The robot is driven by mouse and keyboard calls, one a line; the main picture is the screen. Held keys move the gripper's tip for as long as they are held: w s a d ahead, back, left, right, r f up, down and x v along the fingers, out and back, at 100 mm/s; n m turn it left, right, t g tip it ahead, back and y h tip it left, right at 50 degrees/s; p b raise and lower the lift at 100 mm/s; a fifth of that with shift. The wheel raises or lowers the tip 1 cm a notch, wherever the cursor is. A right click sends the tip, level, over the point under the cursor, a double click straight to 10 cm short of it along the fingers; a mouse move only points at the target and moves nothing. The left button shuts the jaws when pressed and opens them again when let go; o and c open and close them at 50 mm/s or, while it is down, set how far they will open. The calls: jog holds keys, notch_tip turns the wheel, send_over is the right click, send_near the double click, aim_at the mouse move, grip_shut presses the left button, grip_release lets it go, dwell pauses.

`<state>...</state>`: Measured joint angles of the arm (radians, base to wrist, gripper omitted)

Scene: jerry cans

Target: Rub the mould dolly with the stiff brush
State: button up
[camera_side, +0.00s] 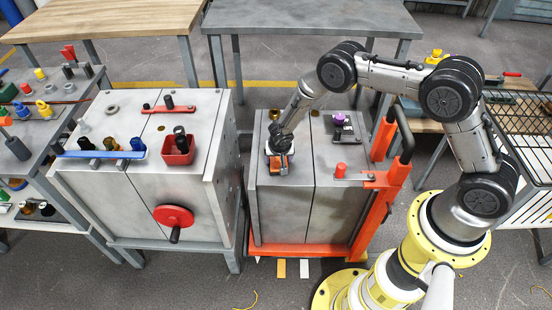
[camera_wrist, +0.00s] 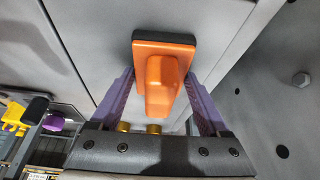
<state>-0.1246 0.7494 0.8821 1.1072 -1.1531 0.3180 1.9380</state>
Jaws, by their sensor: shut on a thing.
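The mould dolly (camera_side: 284,210) stands in the middle of the side view: a grey metal block with a centre seam, on an orange wheeled frame with an upright handle at the right. My gripper (camera_side: 279,147) points down over the left half of its top. The gripper is shut on the stiff brush (camera_side: 276,166), an orange block with a raised grip and a dark underside. In the wrist view the brush (camera_wrist: 163,82) sits between purple fingers (camera_wrist: 160,98), over the grey top. The brush is at or very near that top; contact is hidden.
On the dolly's right half are a purple-knobbed fitting (camera_side: 340,119) and a red knob (camera_side: 341,170). The orange handle (camera_side: 385,135) rises at its right edge. A grey cabinet (camera_side: 125,190) with a red tray (camera_side: 178,150) and red handwheel stands left, across a narrow gap.

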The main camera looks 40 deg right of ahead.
aim_at(303, 163)
jog(key=shift+s+d, duration=3)
jog(key=shift+s, duration=0.05)
jog(key=shift+s+d+r, duration=0.15)
notch_tip(303, 163, up, 8)
